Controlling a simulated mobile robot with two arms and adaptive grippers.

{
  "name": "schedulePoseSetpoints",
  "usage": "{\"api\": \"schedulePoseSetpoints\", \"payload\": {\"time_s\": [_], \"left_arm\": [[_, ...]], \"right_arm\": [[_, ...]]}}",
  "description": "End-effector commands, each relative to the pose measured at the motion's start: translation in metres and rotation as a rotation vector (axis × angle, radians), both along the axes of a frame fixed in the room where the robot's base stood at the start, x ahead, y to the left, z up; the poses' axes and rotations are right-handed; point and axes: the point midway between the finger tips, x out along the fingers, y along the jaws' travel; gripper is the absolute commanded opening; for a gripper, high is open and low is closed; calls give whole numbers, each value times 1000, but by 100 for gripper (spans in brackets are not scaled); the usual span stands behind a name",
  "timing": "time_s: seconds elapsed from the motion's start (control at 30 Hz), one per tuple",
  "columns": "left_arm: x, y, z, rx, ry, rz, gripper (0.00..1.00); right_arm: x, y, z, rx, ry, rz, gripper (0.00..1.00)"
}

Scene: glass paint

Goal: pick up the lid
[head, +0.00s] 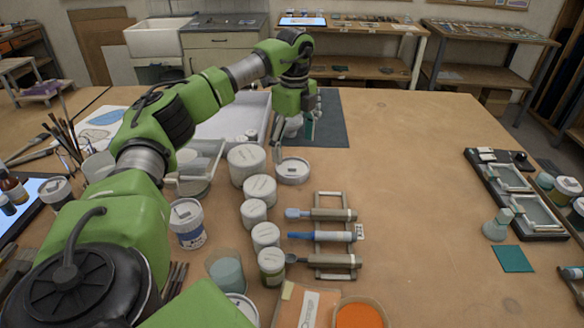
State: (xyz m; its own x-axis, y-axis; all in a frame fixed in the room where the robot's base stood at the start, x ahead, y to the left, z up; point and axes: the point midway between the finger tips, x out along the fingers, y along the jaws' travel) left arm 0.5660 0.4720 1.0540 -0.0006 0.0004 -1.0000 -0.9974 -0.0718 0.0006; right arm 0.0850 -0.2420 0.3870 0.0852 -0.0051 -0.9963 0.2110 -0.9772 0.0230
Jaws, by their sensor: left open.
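My left arm reaches in from the left across the table, and its gripper (295,145) points down, open. Just below and in front of it is a low, round white piece (292,171) with a small dark label on its pale top, which looks like the lid. From this angle I cannot tell whether the fingers touch it or whether it sits on a jar. Several white-capped jars stand to its left and nearer, including a large one (246,165) and a smaller one (260,190). My right gripper is not in view.
An orange pot (360,314) stands at the near edge. The table's middle right is clear.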

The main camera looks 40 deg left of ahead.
Motion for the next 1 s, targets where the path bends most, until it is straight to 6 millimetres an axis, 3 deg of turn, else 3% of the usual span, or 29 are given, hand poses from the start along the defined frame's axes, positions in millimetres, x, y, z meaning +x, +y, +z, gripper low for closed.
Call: {"api": "schedulePoseSetpoints", "payload": {"time_s": [0.27,0.53,0.83,0.97,1.0], "left_arm": [[-1,0,-21,0,2,-1,84],[0,-1,-60,-1,2,0,84],[0,-1,-66,-1,-1,-1,84],[0,-1,-66,-1,-1,-1,51],[0,-1,-66,-1,-1,-1,50]], "right_arm": [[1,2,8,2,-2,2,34],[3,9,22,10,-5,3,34],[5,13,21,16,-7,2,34],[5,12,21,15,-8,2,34],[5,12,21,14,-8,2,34]]}}
